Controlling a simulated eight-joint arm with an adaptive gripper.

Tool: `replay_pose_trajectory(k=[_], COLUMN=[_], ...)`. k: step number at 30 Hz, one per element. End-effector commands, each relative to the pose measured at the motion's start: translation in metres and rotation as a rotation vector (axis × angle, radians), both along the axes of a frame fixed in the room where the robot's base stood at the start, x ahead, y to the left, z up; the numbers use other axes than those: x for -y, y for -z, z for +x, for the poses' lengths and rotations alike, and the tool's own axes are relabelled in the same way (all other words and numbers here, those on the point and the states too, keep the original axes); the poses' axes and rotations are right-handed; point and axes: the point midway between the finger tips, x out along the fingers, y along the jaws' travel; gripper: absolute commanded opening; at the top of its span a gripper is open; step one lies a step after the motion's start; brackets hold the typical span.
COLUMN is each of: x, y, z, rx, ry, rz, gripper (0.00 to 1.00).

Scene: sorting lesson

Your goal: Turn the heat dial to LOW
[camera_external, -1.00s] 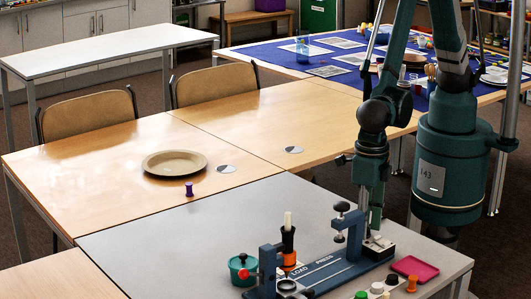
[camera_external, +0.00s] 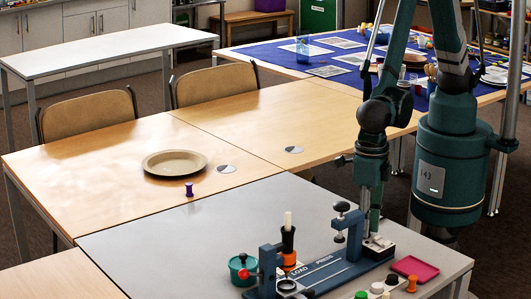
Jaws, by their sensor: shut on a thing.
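A press-like device with a blue base (camera_external: 335,272) stands on the grey table, with LOAD and PRESS lettered on it. At its right end is a small pale panel (camera_external: 380,243) with dark marks. My gripper (camera_external: 374,230) points straight down over this panel, its fingertips at the panel. It is shut on what looks like the heat dial there. The dial is mostly hidden by the fingers, and its setting is too small to read. A black-knobbed upright (camera_external: 341,222) stands on the base just left of my gripper.
A teal pot (camera_external: 243,269) with a red knob stands left of the device. A pink tray (camera_external: 414,268) and several small coloured pieces lie to its right and front. A tan plate (camera_external: 174,163) and purple spool (camera_external: 189,189) are on the wooden table. The grey table's left part is clear.

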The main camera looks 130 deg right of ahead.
Motion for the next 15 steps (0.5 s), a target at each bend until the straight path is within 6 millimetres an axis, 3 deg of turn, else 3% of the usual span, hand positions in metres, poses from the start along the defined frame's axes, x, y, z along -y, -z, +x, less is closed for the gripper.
replay_pose_trajectory(k=[15], x=[0.0004], y=[0.0018], z=[-0.0008], rx=[-0.001], ry=[-0.380], rz=[0.000], gripper=[0.05])
